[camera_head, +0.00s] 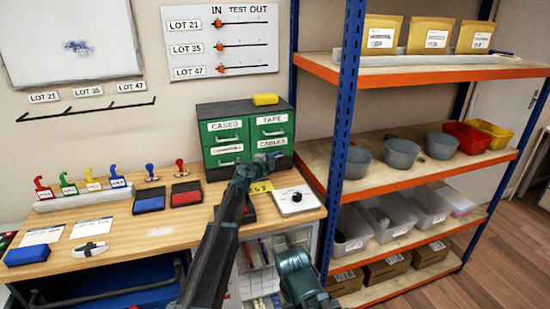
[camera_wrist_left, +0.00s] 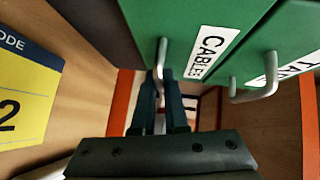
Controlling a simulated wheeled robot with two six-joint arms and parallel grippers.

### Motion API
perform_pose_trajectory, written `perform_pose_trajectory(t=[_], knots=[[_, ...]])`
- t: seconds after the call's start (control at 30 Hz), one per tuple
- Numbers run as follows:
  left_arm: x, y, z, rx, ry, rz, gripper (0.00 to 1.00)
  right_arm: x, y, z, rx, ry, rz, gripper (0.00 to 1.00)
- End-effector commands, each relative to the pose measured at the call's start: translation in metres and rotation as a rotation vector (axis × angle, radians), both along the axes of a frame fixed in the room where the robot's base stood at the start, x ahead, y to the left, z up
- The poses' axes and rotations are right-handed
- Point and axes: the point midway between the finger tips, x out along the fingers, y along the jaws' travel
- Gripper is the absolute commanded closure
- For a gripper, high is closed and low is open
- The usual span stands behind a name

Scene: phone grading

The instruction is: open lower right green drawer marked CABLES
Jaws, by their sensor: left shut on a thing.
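The green drawer marked CABLES (camera_head: 272,143) is at the lower right of a small dark cabinet (camera_head: 243,107) on the bench. It looks level with the drawers around it, as far as I can see past my arm. My left gripper (camera_head: 266,161) is at its front. In the left wrist view, the CABLES drawer (camera_wrist_left: 190,18) has a grey bar handle (camera_wrist_left: 163,52), and my left gripper (camera_wrist_left: 160,85) is shut on this handle.
A yellow block (camera_head: 265,99) lies on the cabinet. A white pad with a black knob (camera_head: 296,200) and a yellow card (camera_head: 262,187) lie near my left arm. A blue-and-orange shelf rack (camera_head: 345,130) stands close on the right.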

Motion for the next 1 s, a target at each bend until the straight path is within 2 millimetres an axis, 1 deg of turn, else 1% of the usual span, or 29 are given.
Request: perform_pose_trajectory(t=[0.47, 0.57, 0.67, 0.77, 1.0], knots=[[0.0, 0.0, 0.0, 0.001, 0.0, 0.0, 1.0, 0.0, 0.0, 0.0, 0.0, 0.0, 0.0, 0.5], [-0.004, -0.001, 0.0, 0.001, 0.0, 0.0, 1.0, 0.0, 0.0, 0.0, 0.0, 0.0, 0.0, 0.5], [-0.015, -0.004, 0.0, 0.0, 0.0, 0.0, 1.0, 0.0, 0.0, 0.0, 0.0, 0.0, 0.0, 0.5], [-0.032, -0.009, 0.0, 0.0, 0.0, -0.001, 1.0, 0.0, 0.0, 0.0, 0.0, 0.0, 0.0, 0.5], [-0.082, -0.024, 0.0, 0.001, -0.001, -0.001, 1.0, 0.0, 0.0, 0.0, 0.0, 0.0, 0.0, 0.5]])
